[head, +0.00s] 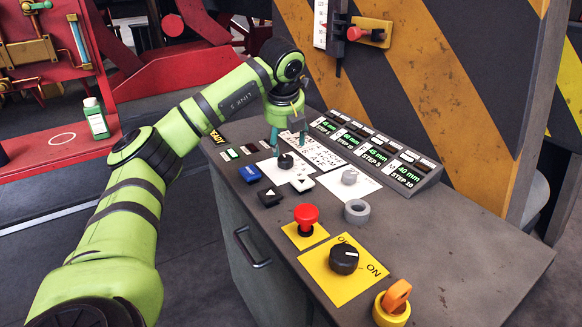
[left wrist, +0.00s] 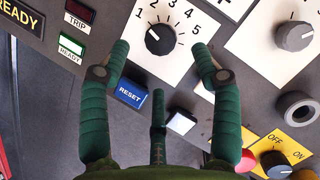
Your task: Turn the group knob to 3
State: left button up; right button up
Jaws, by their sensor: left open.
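The group knob (left wrist: 160,40) is a small black knob on a white plate with a dial numbered 1 to 5. Its white mark points up and left in the left wrist view, roughly toward the 1. In the head view the knob (head: 286,161) sits on the console top, below my left gripper (head: 288,148). My left gripper (left wrist: 161,50) is open, with its green fingers on either side of the knob in the left wrist view. I cannot tell whether they touch it. My right gripper is not in view.
Close by are a blue RESET button (head: 250,174), a grey knob (head: 350,177) and a grey ring (head: 356,211). A red mushroom button (head: 306,217) and a black OFF/ON knob (head: 344,259) stand nearer. A sloped display panel (head: 375,150) borders the console's back.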

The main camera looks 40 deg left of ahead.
aim_at(285, 158)
pick_arm(q)
jog(key=x, duration=0.6)
jog(key=shift+a+f+p, duration=0.15)
jog(key=shift+f+p, duration=0.15)
jog(key=shift+p, duration=0.05)
jog(key=shift+r, duration=0.15)
jog(key=c, duration=1.1)
